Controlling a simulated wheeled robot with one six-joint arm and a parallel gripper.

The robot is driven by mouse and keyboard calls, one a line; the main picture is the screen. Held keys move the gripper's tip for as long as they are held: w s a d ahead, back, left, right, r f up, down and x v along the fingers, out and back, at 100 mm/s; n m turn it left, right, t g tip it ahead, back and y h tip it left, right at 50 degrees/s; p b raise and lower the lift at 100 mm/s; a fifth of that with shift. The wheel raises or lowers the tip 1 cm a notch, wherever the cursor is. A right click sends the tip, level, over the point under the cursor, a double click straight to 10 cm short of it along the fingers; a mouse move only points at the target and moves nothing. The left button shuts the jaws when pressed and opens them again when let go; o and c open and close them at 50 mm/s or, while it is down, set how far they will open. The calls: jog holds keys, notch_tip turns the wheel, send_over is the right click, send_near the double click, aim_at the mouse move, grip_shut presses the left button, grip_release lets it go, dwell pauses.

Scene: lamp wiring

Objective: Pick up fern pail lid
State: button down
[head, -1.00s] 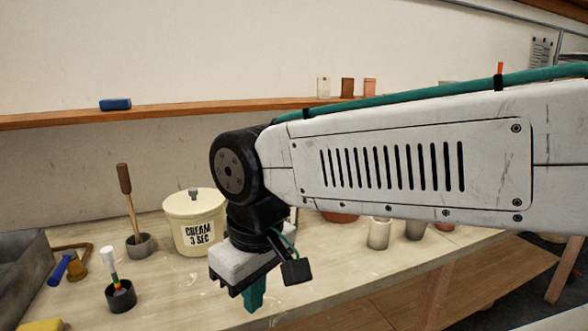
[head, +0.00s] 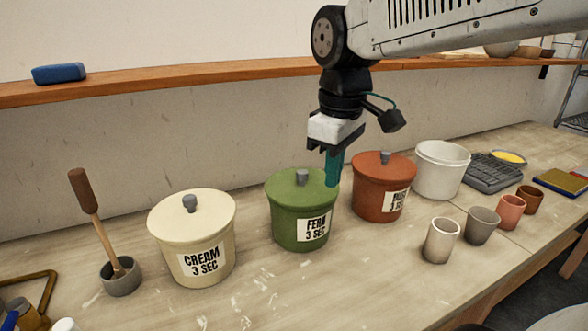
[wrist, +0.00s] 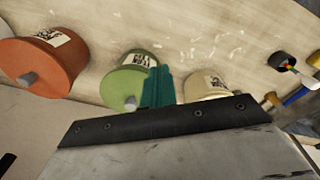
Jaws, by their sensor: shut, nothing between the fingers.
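The green fern pail (head: 303,228) stands upright on the bench, labelled "FERN 3 SEC". Its green lid (head: 283,184) with a grey knob (head: 302,177) sits on top. In the wrist view the lid (wrist: 118,90) and its knob (wrist: 130,103) show just left of the teal fingers. My gripper (head: 333,183) points down with its teal fingers closed together and empty. In the head view it hangs by the lid's right side, overlapping the edge in the picture; I cannot tell whether it touches.
A cream lidded pail (head: 195,255) stands left and a rust-red lidded pail (head: 375,200) right. A white pail (head: 440,180) is farther right. Several small cups, including a pale one (head: 441,240), stand in front right.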

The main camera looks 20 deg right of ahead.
jog(key=w+r+n, duration=0.1)
jog(key=w+n, duration=0.7)
jog(key=w, duration=0.9)
send_near(314, 185)
jog(key=shift+g, duration=0.4)
jog(key=w+a+f, duration=0.1)
jog(key=f, duration=0.1)
jog(key=a+f, duration=0.2)
jog(key=w+a+f, duration=0.1)
jog(key=a, duration=0.1)
jog(key=shift+w+a+f, duration=0.1)
jog(key=shift+w+f, duration=0.25)
jog(key=shift+f, duration=0.05)
jog(key=d, duration=0.1)
jog(key=s+d, duration=0.1)
jog(key=d, duration=0.1)
jog(key=s+d, duration=0.1)
jog(key=d, duration=0.1)
